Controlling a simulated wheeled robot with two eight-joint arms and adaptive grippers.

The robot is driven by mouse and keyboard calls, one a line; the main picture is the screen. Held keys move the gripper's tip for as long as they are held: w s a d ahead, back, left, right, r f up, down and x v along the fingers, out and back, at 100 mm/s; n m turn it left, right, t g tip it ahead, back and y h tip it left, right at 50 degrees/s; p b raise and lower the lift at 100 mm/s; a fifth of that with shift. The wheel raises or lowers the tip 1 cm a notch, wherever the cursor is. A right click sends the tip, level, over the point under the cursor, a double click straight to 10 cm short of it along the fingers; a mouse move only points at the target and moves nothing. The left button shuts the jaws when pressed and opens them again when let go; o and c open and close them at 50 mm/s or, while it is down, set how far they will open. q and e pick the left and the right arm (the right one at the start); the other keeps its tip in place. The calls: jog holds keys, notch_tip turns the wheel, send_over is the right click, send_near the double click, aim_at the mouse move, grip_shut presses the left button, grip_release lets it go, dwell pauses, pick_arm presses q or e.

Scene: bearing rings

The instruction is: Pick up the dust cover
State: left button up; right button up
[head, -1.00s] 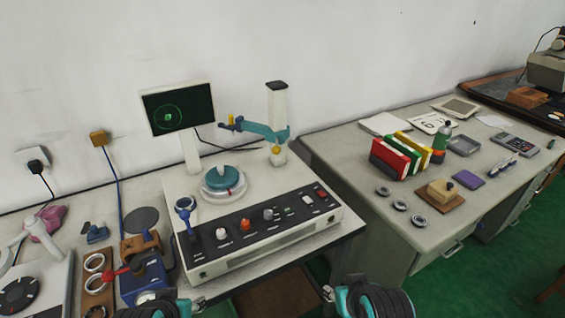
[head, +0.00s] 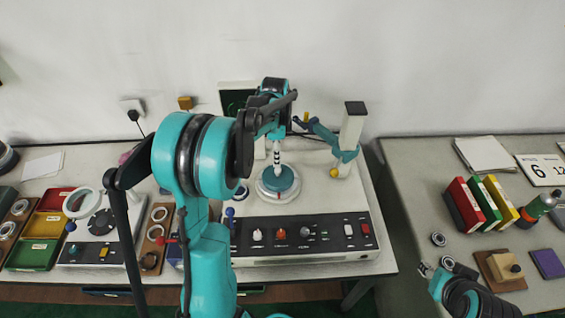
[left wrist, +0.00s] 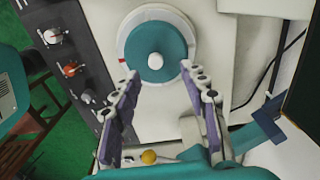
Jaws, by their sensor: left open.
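The dust cover is a round teal cap (head: 278,181) with a pale knob on top. It sits on the white round stage of the grey-white instrument. In the left wrist view the cover (left wrist: 155,36) shows from above, its white knob near the centre. My left gripper (head: 277,150) is over the cover in the head view, pointing down. In the left wrist view my left gripper (left wrist: 159,70) is open and empty, its fingertips near the cover's lower edge on either side. Whether they touch it I cannot tell. My right gripper (head: 427,269) is at the lower right, its jaws unclear.
The instrument's teal swing arm and white post (head: 352,138) stand just right of my left gripper. Knobs and switches line its front panel (head: 315,235). Coloured bins (head: 43,224) are at the left; upright binders (head: 482,200) stand on the right table.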

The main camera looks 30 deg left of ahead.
aim_at(278, 169)
pick_arm(q)
jog(key=f, duration=0.2)
jog(key=f+b, duration=0.1)
jog(key=f, duration=0.1)
jog(key=f+b, duration=0.1)
jog(key=f, duration=0.1)
jog(key=shift+s+d+f, duration=0.25)
jog(key=shift+d, duration=0.1)
jog(key=shift+f, duration=0.6)
grip_shut()
